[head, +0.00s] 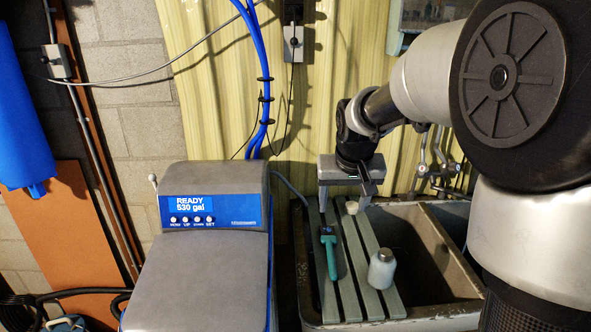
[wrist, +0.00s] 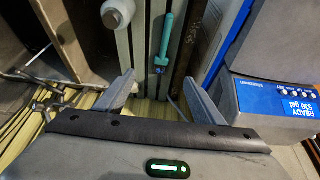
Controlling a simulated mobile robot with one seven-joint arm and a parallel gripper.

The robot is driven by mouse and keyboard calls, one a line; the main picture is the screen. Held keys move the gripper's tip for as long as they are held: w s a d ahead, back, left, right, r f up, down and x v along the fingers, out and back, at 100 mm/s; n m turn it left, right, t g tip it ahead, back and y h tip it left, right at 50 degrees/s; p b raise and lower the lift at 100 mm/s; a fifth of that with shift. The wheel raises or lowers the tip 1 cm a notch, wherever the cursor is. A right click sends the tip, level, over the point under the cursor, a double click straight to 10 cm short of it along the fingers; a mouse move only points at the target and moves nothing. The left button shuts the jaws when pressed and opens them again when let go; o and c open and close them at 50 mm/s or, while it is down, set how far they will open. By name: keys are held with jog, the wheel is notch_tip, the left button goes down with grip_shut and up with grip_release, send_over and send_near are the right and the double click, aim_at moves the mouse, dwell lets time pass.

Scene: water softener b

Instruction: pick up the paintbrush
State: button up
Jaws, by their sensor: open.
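The paintbrush (head: 330,255) has a teal handle and a dark head. It lies on the slatted grey-green board across the sink, its handle toward the near side. In the wrist view the paintbrush (wrist: 165,42) shows near the top middle, its dark head nearest my gripper. My gripper (head: 346,198) is open and empty, above the far part of the board and slightly right of the brush head. In the wrist view its two fingertips (wrist: 158,79) are spread apart, with the brush head beyond the gap between them. The brush is not touched by the fingers.
A white bottle (head: 382,268) stands on the slats (head: 347,285) right of the brush. A small pale object (head: 351,206) sits near the right finger. The water softener (head: 205,255) stands close on the left. The open sink basin (head: 435,255) and taps (head: 437,160) are to the right.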

send_near(329, 241)
jog(key=f, duration=0.1)
jog(key=b, duration=0.1)
jog(key=f, duration=0.1)
jog(key=shift+w+d+f+b, duration=0.2)
jog(key=shift+w+f+b, duration=0.05)
jog(key=shift+f+b, duration=0.05)
jog(key=shift+x, duration=2.75)
jog(key=shift+w+a+r, duration=0.1)
jog(key=shift+w+a, duration=0.05)
jog(key=c, duration=1.1)
jog(key=shift+c, duration=0.2)
